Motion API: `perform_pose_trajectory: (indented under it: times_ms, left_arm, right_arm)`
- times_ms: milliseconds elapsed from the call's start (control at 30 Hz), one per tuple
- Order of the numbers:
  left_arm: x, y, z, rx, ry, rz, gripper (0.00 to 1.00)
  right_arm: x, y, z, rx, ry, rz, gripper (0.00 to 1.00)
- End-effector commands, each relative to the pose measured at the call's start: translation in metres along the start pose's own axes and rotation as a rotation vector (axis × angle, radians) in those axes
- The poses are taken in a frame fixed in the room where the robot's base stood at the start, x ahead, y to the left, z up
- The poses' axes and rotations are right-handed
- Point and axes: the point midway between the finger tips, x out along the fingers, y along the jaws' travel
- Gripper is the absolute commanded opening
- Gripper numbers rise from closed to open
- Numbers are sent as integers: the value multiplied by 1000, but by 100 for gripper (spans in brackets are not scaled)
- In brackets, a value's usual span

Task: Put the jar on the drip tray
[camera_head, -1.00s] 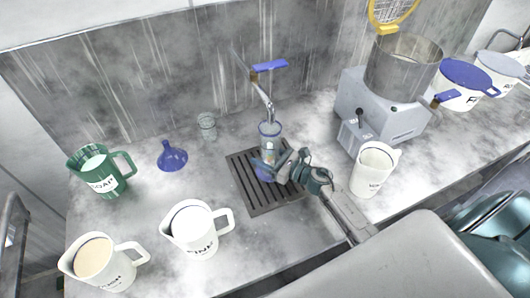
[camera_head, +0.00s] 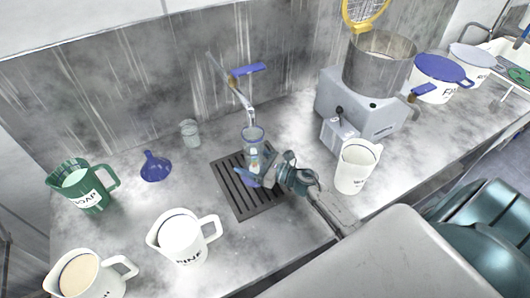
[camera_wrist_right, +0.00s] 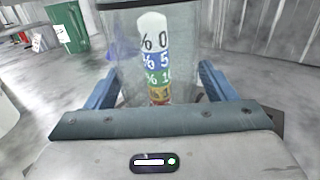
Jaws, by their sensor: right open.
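The tall clear jar (camera_head: 253,141) has a blue rim and a coloured scale strip. It stands upright on the slotted dark drip tray (camera_head: 232,190), below the tap; its foot is partly hidden by my right gripper. My right gripper (camera_head: 265,170) is open, its blue fingers around the jar's lower part. In the right wrist view the jar (camera_wrist_right: 185,50) stands between the two open fingers (camera_wrist_right: 155,92); whether they touch it I cannot tell. My left gripper is not in view.
A small glass (camera_head: 190,133), blue funnel (camera_head: 155,167), green jug (camera_head: 82,187) and white jug (camera_head: 183,240) stand left. A white jug (camera_head: 355,167) and grey machine (camera_head: 365,115) stand right.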

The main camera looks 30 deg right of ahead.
Motion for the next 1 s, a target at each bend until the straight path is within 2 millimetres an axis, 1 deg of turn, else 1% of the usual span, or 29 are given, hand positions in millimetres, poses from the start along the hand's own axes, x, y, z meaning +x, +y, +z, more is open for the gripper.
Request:
perform_pose_trajectory:
  times_ms: [33, 167, 300, 400, 500, 700, 1000]
  left_arm:
    - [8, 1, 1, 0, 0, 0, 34]
    - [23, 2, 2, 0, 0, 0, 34]
    - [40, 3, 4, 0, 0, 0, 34]
    - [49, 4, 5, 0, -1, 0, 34]
    - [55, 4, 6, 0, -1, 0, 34]
    - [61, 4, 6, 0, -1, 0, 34]
    - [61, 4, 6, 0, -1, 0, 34]
  right_arm:
    - [-10, 0, -7, -3, 7, 0, 77]
    - [-37, 0, -10, -5, 8, 3, 77]
    - [-68, 0, -9, -4, 8, 3, 77]
    - [-86, 0, -8, -4, 7, 4, 77]
    - [-100, 0, -6, -2, 5, 3, 77]
    - [-115, 0, -3, -1, 4, 2, 77]
    - [-117, 0, -1, 1, 2, 1, 77]
